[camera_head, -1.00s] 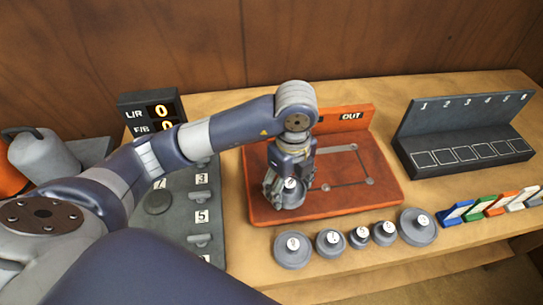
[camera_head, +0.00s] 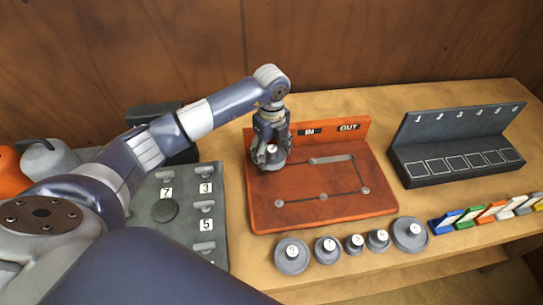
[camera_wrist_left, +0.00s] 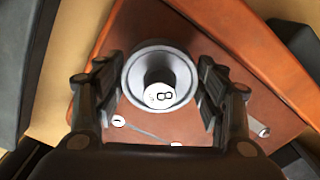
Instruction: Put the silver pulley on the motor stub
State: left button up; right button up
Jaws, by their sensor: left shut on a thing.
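My left gripper (camera_head: 271,160) is over the back left corner of the orange-red board (camera_head: 330,213). It is shut on a silver-grey pulley (camera_head: 268,162) marked 8. No motor stub can be told apart; the gripper and pulley hide the spot beneath.
Several numbered grey pulleys (camera_head: 291,256) stand in a row before the board. A dark panel with numbered pieces (camera_head: 206,225) lies left. A black rack (camera_head: 460,150) and coloured tags (camera_head: 470,215) are at the right. The board's raised back edge (camera_head: 330,130) stands behind the gripper.

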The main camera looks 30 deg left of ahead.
aim_at(272, 159)
pick_arm(q)
notch_tip(272, 159, down, 2)
jog(key=shift+s+f+p, duration=0.1)
jog(key=shift+f+p, duration=0.05)
jog(key=shift+p, duration=0.4)
jog(key=shift+f, duration=0.4)
jog(key=shift+f, duration=0.15)
jog(key=o, duration=1.2)
jog(key=shift+o, duration=0.2)
